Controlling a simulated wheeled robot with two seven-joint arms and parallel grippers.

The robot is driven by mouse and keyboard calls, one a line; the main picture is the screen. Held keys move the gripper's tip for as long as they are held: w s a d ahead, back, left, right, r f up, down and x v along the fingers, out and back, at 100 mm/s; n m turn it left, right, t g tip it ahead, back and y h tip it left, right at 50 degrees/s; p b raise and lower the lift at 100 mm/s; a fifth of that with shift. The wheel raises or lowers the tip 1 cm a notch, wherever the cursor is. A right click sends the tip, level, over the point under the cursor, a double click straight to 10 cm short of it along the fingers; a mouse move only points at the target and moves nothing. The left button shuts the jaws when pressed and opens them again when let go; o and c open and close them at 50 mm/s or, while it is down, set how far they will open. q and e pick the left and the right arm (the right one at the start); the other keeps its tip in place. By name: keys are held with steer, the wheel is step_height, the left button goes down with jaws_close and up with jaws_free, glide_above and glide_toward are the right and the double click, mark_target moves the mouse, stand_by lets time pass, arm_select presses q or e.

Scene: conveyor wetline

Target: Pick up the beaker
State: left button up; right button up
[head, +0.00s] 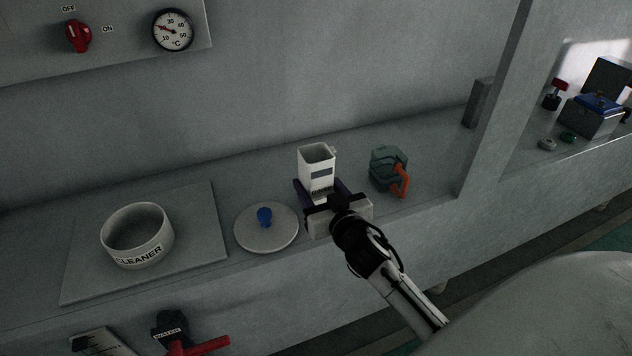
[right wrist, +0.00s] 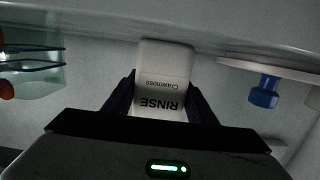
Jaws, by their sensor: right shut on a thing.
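The white, square-sided beaker (head: 318,166) stands upright near the middle of the counter in the head view. In the right wrist view the beaker (right wrist: 163,72) fills the centre, its label reading "RINSE" upside down. My right gripper (head: 320,190) comes in from the lower right. Its two dark blue fingers lie on either side of the lower part of the beaker and are shut on it; the wrist view also shows these fingers (right wrist: 160,98). I cannot tell whether the beaker's base touches the counter. My left gripper is in neither view.
A round lid with a blue knob (head: 265,216) lies just left of the beaker. A green jug (head: 386,165) with an orange handle stands close on its right. A white "CLEANER" pot (head: 138,238) sits on a flat plate (head: 205,200). A grey post (head: 500,100) rises further right.

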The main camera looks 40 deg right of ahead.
mark_target(315, 148)
steer(key=shift+r, duration=0.3)
steer(key=shift+r+p, duration=1.9)
steer(key=shift+r, duration=2.9)
